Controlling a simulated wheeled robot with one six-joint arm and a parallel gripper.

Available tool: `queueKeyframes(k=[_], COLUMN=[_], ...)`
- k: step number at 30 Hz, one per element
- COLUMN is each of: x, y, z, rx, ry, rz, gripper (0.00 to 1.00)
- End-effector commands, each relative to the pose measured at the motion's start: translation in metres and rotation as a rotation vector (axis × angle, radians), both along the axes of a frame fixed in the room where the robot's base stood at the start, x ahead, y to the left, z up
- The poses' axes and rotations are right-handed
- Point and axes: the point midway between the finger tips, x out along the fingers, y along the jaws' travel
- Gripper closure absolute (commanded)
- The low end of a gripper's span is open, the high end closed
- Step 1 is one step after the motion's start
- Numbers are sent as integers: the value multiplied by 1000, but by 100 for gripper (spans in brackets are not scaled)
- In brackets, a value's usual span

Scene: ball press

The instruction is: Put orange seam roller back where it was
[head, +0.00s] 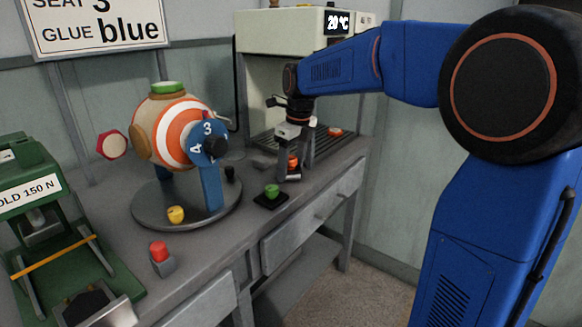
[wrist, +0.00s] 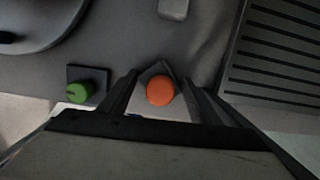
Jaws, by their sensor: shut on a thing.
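The orange seam roller (head: 293,161) shows as a small orange piece between the fingers of my gripper (head: 295,150) in the head view. In the wrist view its round orange top (wrist: 160,91) sits between the two dark fingers of my gripper (wrist: 160,80). My gripper points down and is shut on the roller, low over the grey bench (head: 205,258) beside the grille. The fingers hide part of the roller. I cannot tell whether its lower end touches the bench.
A green knob on a dark square pad (head: 271,191) stands close by; it shows left of my gripper in the wrist view (wrist: 79,91). A slotted grille (wrist: 275,55) lies to the right. A ball (head: 172,125) on a round stand, yellow piece (head: 176,214) and red button (head: 159,250) are further left.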

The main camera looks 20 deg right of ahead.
Motion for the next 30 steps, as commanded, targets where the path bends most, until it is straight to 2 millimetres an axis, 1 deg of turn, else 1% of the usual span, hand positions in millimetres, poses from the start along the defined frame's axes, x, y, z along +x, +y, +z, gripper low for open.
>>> queueKeyframes(k=[4, 5, 6, 7, 16, 20, 23, 30], x=[0, 0, 0, 0, 0, 0, -2, -7], y=[0, 0, 0, 0, 0, -1, -2, -6], z=[-3, -3, -3, -3, -2, 7, 22, 68], rx=[-1, -1, -1, -1, 0, 0, 0, 0], ry=[1, 1, 1, 1, 0, -2, -4, -4], rz=[0, 0, 0, 0, 0, 0, 0, 0], gripper=[80, 36, 27, 25, 25, 25, 25, 25])
